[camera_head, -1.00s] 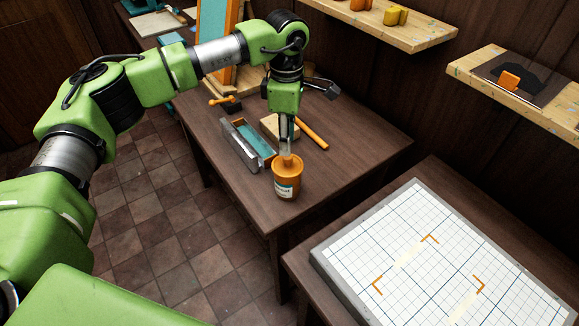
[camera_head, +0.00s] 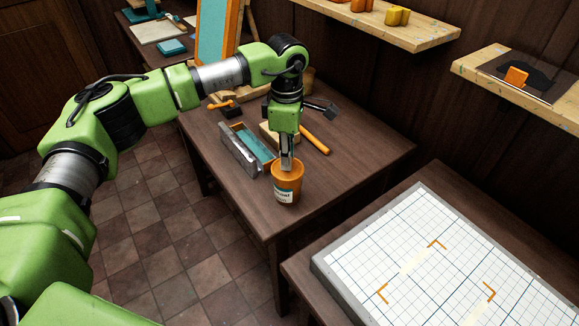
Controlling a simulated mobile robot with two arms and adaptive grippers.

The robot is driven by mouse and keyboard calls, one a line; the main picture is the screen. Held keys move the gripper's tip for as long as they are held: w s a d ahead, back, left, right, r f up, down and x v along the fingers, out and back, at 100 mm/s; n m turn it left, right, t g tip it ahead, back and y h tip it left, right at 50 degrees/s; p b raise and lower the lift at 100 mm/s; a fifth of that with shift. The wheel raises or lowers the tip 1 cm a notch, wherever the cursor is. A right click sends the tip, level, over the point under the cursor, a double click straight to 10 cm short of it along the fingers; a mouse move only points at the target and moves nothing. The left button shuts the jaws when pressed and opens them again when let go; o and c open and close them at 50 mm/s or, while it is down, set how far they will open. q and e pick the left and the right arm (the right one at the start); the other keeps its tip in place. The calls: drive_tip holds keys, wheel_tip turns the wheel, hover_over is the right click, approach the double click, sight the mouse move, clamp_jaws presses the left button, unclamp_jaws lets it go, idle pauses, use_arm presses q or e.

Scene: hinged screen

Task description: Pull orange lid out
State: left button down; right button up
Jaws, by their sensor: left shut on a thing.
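The orange jar (camera_head: 286,188) with a white label stands upright near the front corner of the brown table. Its orange lid (camera_head: 297,168) is at the top, partly hidden by my gripper. My left gripper (camera_head: 287,163) points straight down onto the jar's top and is shut on the lid. The lid looks still seated on the jar; its lower edge is hard to make out. My right gripper is not in view.
A grey open box with a teal inside (camera_head: 243,150) stands just left of the jar. An orange-handled tool (camera_head: 314,138) and a wooden block lie behind. A gridded white board (camera_head: 450,265) lies on the nearer table. Free tabletop (camera_head: 350,165) is right of the jar.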

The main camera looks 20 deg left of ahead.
use_arm(q)
drive_tip(key=shift+r, duration=0.3)
drive_tip(key=shift+r+p, duration=1.1)
drive_tip(key=shift+r, duration=0.95)
